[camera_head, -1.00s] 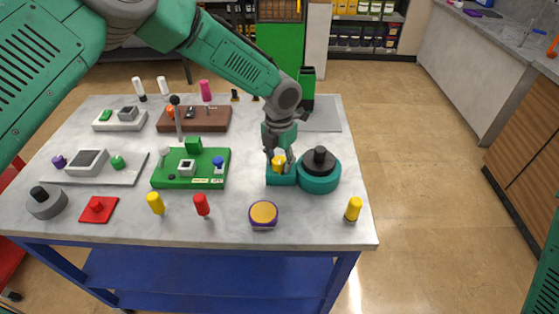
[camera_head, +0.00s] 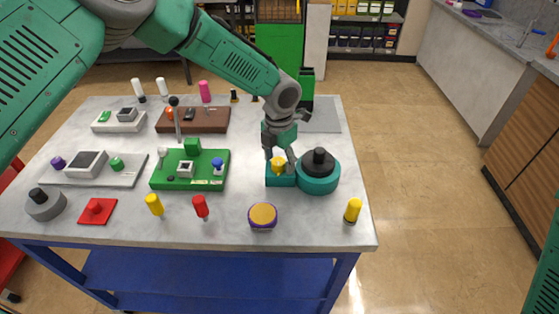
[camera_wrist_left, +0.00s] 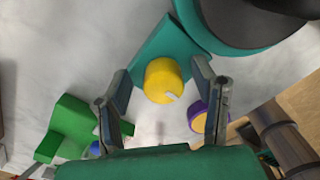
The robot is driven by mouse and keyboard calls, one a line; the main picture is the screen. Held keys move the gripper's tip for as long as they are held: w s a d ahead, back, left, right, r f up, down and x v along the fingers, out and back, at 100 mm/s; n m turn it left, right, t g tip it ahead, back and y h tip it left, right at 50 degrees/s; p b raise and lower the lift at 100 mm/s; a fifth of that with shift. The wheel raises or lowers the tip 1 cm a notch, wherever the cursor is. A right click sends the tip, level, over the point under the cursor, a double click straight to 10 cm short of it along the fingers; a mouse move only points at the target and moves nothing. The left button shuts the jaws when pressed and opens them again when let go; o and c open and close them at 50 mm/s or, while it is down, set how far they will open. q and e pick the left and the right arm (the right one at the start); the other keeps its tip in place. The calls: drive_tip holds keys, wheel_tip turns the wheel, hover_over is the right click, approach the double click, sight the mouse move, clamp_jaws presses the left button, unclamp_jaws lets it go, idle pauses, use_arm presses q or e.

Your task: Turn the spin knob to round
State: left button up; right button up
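The spin knob (camera_head: 278,163) is a yellow cylinder on the teal base (camera_head: 280,180) of the pump, left of the round teal body with a black top (camera_head: 318,172). In the left wrist view the knob (camera_wrist_left: 164,80) has a small pale mark at its lower right edge. My left gripper (camera_head: 279,158) is above the knob, its fingers pointing down on either side. In the wrist view the gripper (camera_wrist_left: 163,76) is open, with a visible gap between each finger and the knob. My right gripper is not in view.
A purple and yellow round button (camera_head: 263,215) and a yellow-topped peg (camera_head: 352,210) stand near the front edge. A green board with controls (camera_head: 190,170) lies to the left. A grey plate (camera_head: 320,115) lies behind the pump. Bare tabletop surrounds the pump's front.

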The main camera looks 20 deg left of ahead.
sight(279, 160)
use_arm(q)
drive_tip(key=shift+s, duration=0.1)
drive_tip(key=shift+r, duration=0.25)
wheel_tip(279, 160, up, 11)
drive_tip(key=shift+r, duration=0.15)
idle(0.3)
